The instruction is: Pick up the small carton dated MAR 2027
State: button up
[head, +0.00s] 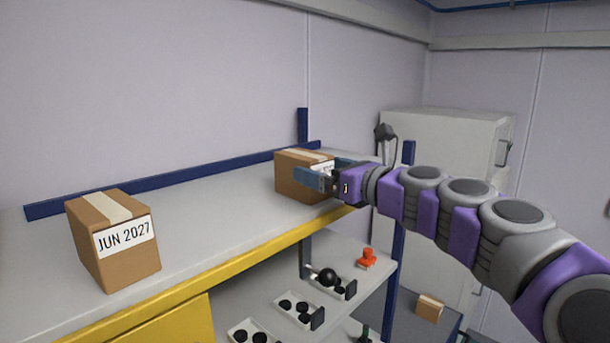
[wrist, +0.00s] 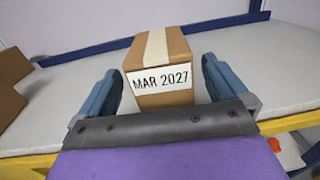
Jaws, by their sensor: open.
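The carton dated MAR 2027 (wrist: 162,97) is a small brown box with a tape strip on top. It stands upright on the top shelf; in the head view this carton (head: 292,178) is at the shelf's far end, its label mostly hidden by my gripper. My gripper (wrist: 160,90) is open, with one blue finger on each side of the carton in the wrist view. In the head view my gripper (head: 328,177) reaches in from the right at the carton's front. I cannot tell whether the fingers touch it.
Another carton, dated JUN 2027 (head: 115,240), stands nearer on the same shelf (head: 205,225), which has a yellow front edge. The shelf between the cartons is clear. A lower shelf (head: 265,297) holds trays of black pieces and a red object (head: 366,258). A grey cabinet (head: 450,135) stands behind.

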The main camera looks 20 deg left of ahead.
aim_at(285, 160)
jog(key=x, duration=0.5)
jog(key=shift+d+f, duration=0.1)
jog(key=shift+f, duration=0.05)
jog(key=shift+a, duration=0.45)
jog(key=shift+d, duration=0.8)
jog(key=c, duration=0.6)
jog(key=shift+a, duration=0.5)
jog(key=c, duration=0.7)
